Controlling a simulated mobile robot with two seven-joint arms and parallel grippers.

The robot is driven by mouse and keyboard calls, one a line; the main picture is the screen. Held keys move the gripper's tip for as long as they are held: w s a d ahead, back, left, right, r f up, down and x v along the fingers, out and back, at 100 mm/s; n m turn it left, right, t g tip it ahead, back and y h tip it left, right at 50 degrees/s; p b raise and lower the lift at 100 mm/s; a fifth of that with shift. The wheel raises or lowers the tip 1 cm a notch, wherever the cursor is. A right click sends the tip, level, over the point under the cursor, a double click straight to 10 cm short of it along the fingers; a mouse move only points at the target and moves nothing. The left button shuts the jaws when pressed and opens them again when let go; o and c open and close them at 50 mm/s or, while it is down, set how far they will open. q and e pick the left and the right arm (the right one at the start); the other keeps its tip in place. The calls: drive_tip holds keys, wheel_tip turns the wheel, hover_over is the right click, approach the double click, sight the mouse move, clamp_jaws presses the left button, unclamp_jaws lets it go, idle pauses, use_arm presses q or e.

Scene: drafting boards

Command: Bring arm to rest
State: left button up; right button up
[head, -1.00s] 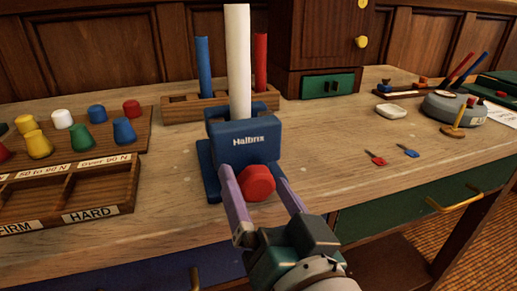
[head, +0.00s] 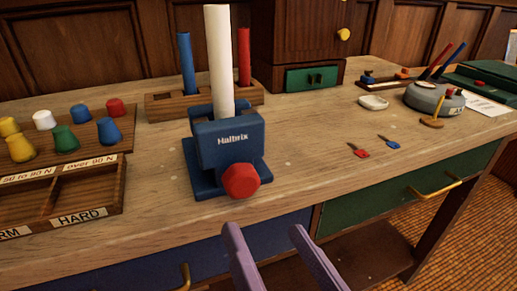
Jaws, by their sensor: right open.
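My right gripper (head: 270,236) shows at the bottom centre of the head view as two purple fingers, spread apart with nothing between them. It is in front of the table's front edge, apart from the blue Halbrix device (head: 226,150). That device stands on the table with a red knob (head: 240,181) on its front and a white cylinder (head: 219,62) upright in its top. The rest of my right arm is below the frame. My left gripper is not in the picture.
The wooden table (head: 305,180) has clear room right of the device. A compartment tray (head: 90,192) and a rack of coloured knobs (head: 65,138) lie left. A brass handle (head: 436,190) sticks out from the green drawer (head: 375,203).

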drive_tip(key=s+d+r+n+g+h+p, duration=0.4)
drive_tip(key=s+d+r+g+h+p, duration=0.2)
drive_tip(key=s+d+r+g+p, duration=0.9)
wheel_tip(320, 180, up, 34)
drive_tip(key=w+t+p, duration=0.1)
drive_tip(key=p, duration=3.7)
drive_tip(key=shift+w+d+r+t, duration=0.15)
drive_tip(key=shift+w+d+t, duration=0.05)
drive_tip(key=shift+w+t, duration=0.2)
